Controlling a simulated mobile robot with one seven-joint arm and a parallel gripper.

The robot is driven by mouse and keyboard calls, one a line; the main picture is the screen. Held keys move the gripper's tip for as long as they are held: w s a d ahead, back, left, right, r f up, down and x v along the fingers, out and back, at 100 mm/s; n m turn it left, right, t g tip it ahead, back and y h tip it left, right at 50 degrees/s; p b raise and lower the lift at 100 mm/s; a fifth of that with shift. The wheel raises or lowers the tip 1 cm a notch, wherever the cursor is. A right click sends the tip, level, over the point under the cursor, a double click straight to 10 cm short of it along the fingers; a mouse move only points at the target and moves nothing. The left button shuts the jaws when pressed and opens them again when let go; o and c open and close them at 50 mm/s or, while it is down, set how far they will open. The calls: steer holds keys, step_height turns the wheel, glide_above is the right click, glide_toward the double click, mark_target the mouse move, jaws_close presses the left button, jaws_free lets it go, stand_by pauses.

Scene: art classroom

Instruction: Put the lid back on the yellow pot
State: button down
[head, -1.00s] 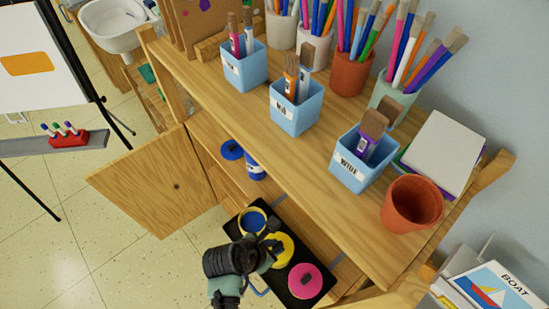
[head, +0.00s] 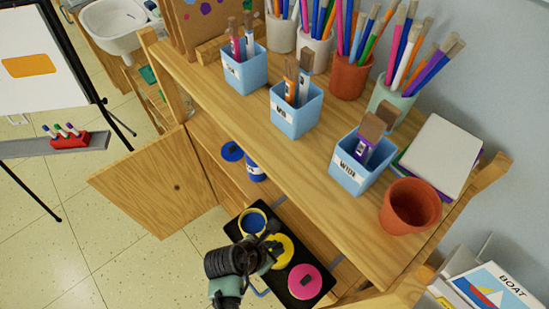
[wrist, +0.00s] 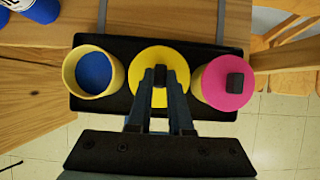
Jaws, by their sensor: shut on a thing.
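My gripper (wrist: 160,90) is shut on the black knob of a round yellow lid (wrist: 141,75), seen from above over the middle of a black tray (wrist: 152,42). The yellow lid also shows in the head view (head: 287,251), partly behind my gripper (head: 272,242). I cannot tell whether the lid rests on a pot, as no pot wall shows below it. To its left in the wrist view is an open pot with a pale yellow wall (wrist: 71,75) and blue inside. To its right is a pot with a pink lid (wrist: 225,98) and a black knob.
A blue jar (head: 255,171) and a blue lid (head: 232,151) stand behind on the shelf. An open cabinet door (head: 150,190) stands to the left.

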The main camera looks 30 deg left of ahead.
stand_by(0.4)
steer(key=shift+c, duration=1.4)
jaws_free()
steer(key=shift+r+p, duration=3.5)
steer(key=shift+p, duration=0.6)
jaws_close()
